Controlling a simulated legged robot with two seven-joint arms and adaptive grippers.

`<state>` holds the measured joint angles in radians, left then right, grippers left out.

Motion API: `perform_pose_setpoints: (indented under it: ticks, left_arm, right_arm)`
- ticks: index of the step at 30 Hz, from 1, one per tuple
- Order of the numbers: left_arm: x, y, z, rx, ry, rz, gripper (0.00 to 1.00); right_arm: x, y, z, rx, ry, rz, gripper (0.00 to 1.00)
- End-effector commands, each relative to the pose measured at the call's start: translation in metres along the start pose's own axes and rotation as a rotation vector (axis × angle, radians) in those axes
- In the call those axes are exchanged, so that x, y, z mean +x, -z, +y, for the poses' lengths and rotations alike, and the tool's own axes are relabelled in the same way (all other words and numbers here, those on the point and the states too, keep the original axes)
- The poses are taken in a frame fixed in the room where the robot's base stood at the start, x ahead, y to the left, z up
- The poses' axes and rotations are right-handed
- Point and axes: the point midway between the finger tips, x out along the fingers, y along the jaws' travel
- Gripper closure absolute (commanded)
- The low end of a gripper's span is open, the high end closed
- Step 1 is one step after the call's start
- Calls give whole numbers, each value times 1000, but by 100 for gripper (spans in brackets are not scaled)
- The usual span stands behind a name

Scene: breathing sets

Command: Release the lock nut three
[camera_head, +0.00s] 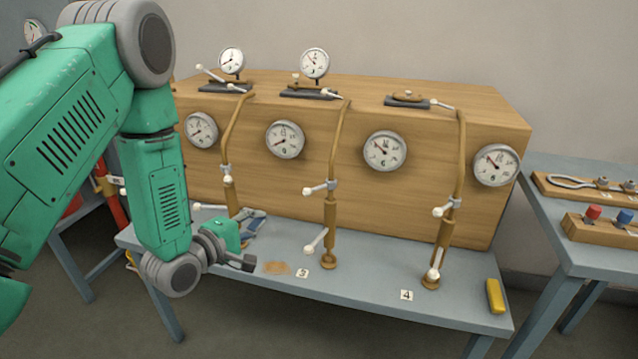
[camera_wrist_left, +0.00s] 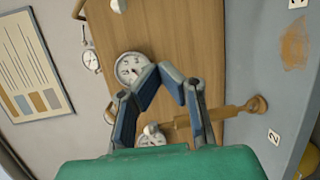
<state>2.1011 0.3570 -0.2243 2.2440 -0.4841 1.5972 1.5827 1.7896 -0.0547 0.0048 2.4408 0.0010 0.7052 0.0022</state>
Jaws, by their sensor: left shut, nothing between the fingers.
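My left gripper (camera_head: 252,220) is low in front of the wooden cabinet, beside the second pipe. It is shut and empty, and its blue-padded fingertips meet in the left wrist view (camera_wrist_left: 159,70). The third brass pipe (camera_head: 331,225) stands upright to its right, behind the tag "3" (camera_head: 302,273). A grey clamp with a white-knobbed lever (camera_head: 322,188) sits on this pipe, and a lower white-knobbed lever (camera_head: 316,242) juts left. I cannot tell which part is the lock nut. My fingers are apart from this pipe. My right gripper is not in view.
The fourth pipe (camera_head: 446,230) stands to the right with the tag "4" (camera_head: 406,295). Round gauges (camera_head: 384,151) line the cabinet (camera_head: 400,210). A yellow object (camera_head: 496,296) lies at the right bench end. The bench front (camera_head: 360,297) is mostly clear. A side table (camera_head: 560,250) holds tools.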

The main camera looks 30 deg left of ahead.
Motion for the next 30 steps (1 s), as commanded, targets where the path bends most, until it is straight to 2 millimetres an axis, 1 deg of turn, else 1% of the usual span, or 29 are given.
perform_pose_setpoints:
  ticks: [1,3,5,15,18,20,23,30]
  left_arm:
    - [0,4,10,-37,-33,-1,100]
    - [0,7,19,-76,-64,-5,100]
    - [0,8,23,-96,-79,-7,100]
    - [1,10,22,-105,-82,-9,100]
    - [6,10,23,-104,-82,-10,100]
    - [12,10,23,-102,-82,-12,100]
    - [28,9,24,-101,-83,-12,100]
    - [79,8,28,-99,-82,-13,100]
  right_arm:
    - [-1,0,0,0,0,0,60]
    - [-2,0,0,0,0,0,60]
    - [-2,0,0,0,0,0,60]
    - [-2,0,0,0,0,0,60]
    - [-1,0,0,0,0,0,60]
    - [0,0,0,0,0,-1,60]
    - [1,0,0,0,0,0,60]
    - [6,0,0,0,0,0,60]
